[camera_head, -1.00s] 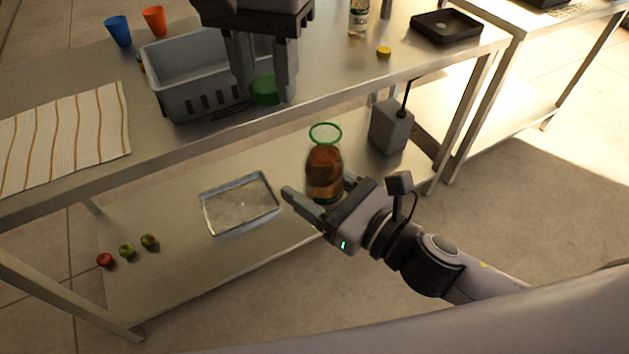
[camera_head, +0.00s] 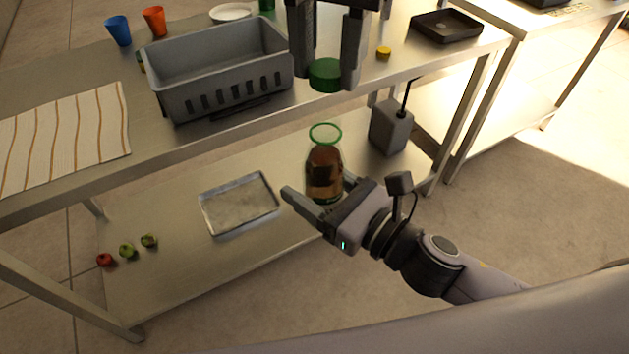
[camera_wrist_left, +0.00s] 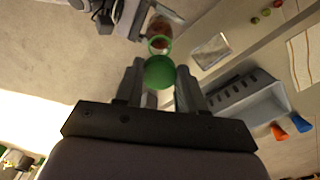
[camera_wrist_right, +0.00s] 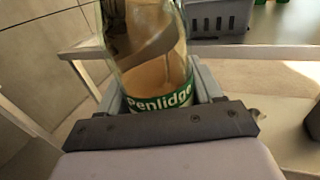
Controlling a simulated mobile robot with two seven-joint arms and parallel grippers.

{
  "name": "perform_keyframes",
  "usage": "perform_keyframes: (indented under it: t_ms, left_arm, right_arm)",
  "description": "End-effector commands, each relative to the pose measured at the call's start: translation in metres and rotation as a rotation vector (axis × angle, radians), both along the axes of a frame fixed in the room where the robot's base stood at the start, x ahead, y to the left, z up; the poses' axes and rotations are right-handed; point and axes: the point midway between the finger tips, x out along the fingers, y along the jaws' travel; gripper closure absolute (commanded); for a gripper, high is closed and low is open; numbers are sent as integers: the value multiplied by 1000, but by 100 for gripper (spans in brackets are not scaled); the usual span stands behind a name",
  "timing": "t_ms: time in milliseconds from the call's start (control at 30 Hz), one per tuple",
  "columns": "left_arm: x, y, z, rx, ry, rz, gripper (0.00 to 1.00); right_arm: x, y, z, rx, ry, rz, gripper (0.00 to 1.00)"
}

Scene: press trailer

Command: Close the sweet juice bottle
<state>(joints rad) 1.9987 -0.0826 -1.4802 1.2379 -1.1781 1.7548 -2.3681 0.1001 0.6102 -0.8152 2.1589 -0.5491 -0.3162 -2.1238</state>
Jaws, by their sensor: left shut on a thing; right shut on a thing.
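The bottle (camera_head: 324,172) is clear with brown juice inside and a green ring at its open mouth. My right gripper (camera_head: 318,200) is shut on its lower body and holds it upright in front of the table. The right wrist view shows its green label (camera_wrist_right: 160,98) reading "Penlidge" between the fingers. My left gripper (camera_head: 328,70) is shut on a green cap (camera_head: 325,74), above the bottle and apart from it. In the left wrist view the cap (camera_wrist_left: 159,72) sits between the fingertips, with the bottle mouth (camera_wrist_left: 159,44) just beyond it.
A grey basket (camera_head: 222,75) stands on the metal table, left of my left gripper. A yellow cap (camera_head: 384,52) and black tray (camera_head: 446,26) are to the right. A metal tray (camera_head: 238,204) and several fruits lie on the lower shelf.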

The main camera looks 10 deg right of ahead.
Motion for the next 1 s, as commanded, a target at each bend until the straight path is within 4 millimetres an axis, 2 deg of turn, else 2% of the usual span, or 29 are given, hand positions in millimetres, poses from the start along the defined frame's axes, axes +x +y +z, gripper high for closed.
perform_keyframes:
  t_ms: [333,1000]
  left_arm:
    - [0,1,-30,1,0,2,89]
    - [-1,1,-30,0,-1,1,89]
  right_arm:
    - [0,0,3,2,-4,1,93]
    - [0,0,2,2,-4,1,93]
